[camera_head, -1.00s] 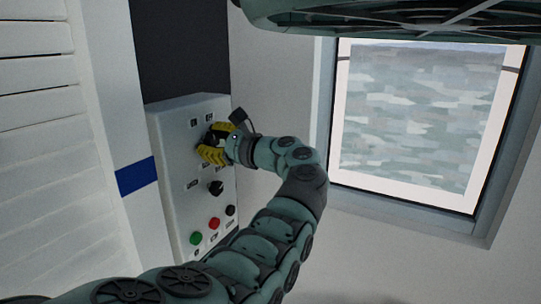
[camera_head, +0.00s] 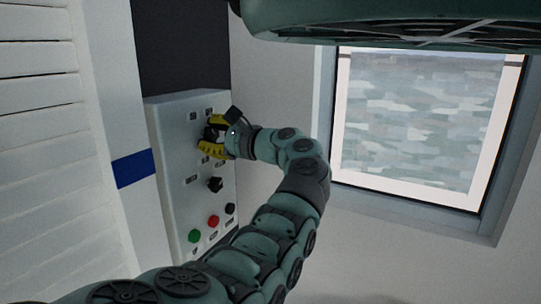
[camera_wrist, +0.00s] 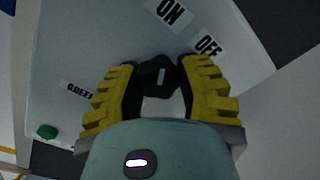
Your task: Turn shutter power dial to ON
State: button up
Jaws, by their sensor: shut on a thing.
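The shutter power dial (camera_wrist: 161,76) is a black knob with a pale mark, and in the wrist view it sits between my yellow finger pads. Its pale mark points roughly up toward the ON label (camera_wrist: 171,12); the OFF label (camera_wrist: 208,45) lies to the right of that. My gripper (camera_wrist: 161,92) is shut on the dial. In the head view my gripper (camera_head: 211,136) is at the upper part of the white control panel (camera_head: 172,170), and its fingers cover much of the dial.
Below the dial on the panel are another black knob (camera_head: 215,184), a green button (camera_head: 194,236), a red button (camera_head: 213,221) and a black button (camera_head: 230,209). A white slatted shutter (camera_head: 45,150) stands left; a window (camera_head: 425,120) is at right.

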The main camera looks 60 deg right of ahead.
jog(key=o, duration=1.2)
jog(key=shift+s, duration=0.1)
jog(key=s, duration=0.8)
jog(key=s+d, duration=0.1)
jog(key=s, duration=0.2)
jog(key=shift+s, duration=0.4)
